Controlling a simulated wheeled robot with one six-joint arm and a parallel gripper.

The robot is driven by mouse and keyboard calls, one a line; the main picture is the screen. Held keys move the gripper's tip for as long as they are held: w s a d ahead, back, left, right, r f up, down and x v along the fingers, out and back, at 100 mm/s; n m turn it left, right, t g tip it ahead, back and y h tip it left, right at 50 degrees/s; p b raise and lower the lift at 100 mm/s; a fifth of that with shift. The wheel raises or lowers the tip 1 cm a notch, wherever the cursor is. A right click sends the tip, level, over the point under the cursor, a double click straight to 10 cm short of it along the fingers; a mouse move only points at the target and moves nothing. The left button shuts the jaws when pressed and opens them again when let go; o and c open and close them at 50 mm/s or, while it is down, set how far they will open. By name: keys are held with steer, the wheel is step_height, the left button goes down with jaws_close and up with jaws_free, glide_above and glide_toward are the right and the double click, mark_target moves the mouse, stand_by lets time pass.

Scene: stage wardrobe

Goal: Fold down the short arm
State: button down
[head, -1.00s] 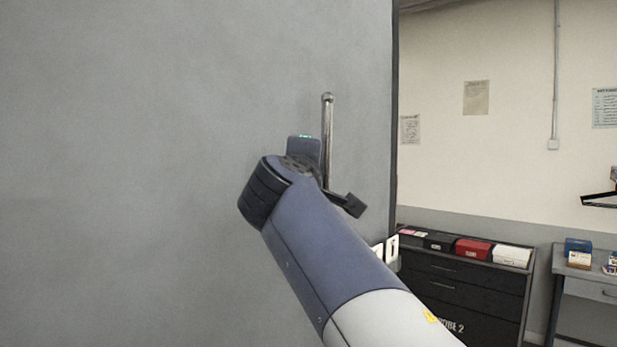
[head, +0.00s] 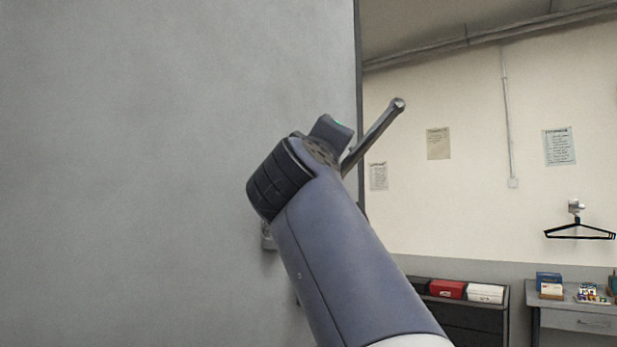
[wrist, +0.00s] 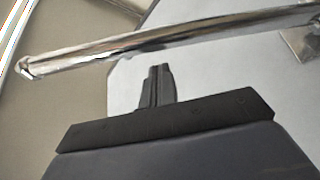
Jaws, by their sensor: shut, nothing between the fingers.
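The short arm is a shiny metal rod with a rounded tip. In the head view the short arm (head: 375,132) slants up and to the right from behind my arm, its lower end hidden. In the wrist view the short arm (wrist: 150,42) crosses the top, from its free tip at left to a metal bracket (wrist: 302,42) at right. My gripper (wrist: 156,72) is shut and empty, its fingertips just below the rod in the picture. Whether they touch it I cannot tell.
A large grey panel (head: 150,150) fills the left of the head view. A small metal fitting (head: 268,238) on it shows beside my arm. At right are a dark drawer cabinet (head: 475,322), a desk (head: 570,318) with boxes and a hanger (head: 580,232) on the wall.

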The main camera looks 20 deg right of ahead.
steer(key=s+d+f+m+g+h+b, duration=0.2)
steer(key=f+m+h+b, duration=0.2)
steer(key=b, duration=0.6)
steer(key=s+d+f+m+g+h+b, duration=0.1)
steer(key=s+d+f+m+h+b, duration=0.1)
steer(key=f+m+b, duration=0.6)
steer(key=s+m+h+b, duration=0.1)
steer(key=m+h+b, duration=0.1)
steer(key=b, duration=0.1)
steer(key=shift+s+f+g+b, duration=0.3)
steer(key=shift+f+g, duration=0.1)
steer(key=shift+f, duration=0.15)
